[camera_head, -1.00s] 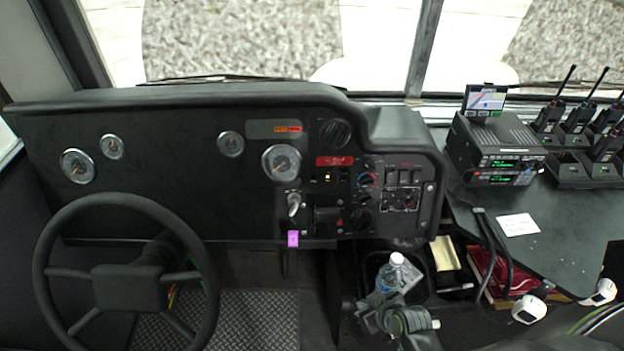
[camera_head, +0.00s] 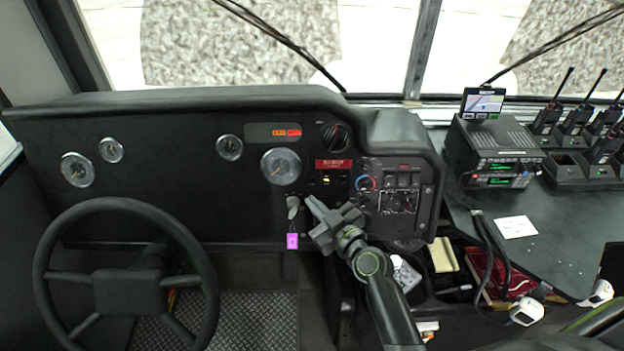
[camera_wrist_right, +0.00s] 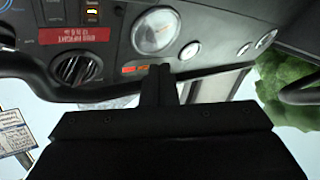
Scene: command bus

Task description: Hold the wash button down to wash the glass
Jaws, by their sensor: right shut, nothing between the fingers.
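The control panel (camera_head: 397,200) is on the right part of the dashboard, with knobs, rocker switches and a red label (camera_head: 333,165). I cannot tell which control is the wash button; my gripper covers part of the lower panel. My right gripper (camera_head: 314,208) is shut and empty in front of the lower left of the panel, close to the key. Contact is unclear. The windshield glass (camera_head: 250,50) is behind the dashboard. My left gripper is not in view.
The ignition key (camera_head: 293,203) has a purple tag (camera_head: 292,241). The steering wheel (camera_head: 125,205) is at the left. A radio (camera_head: 495,150) and several handheld radios (camera_head: 575,130) stand on the right shelf. Two wipers (camera_head: 270,40) cross the glass.

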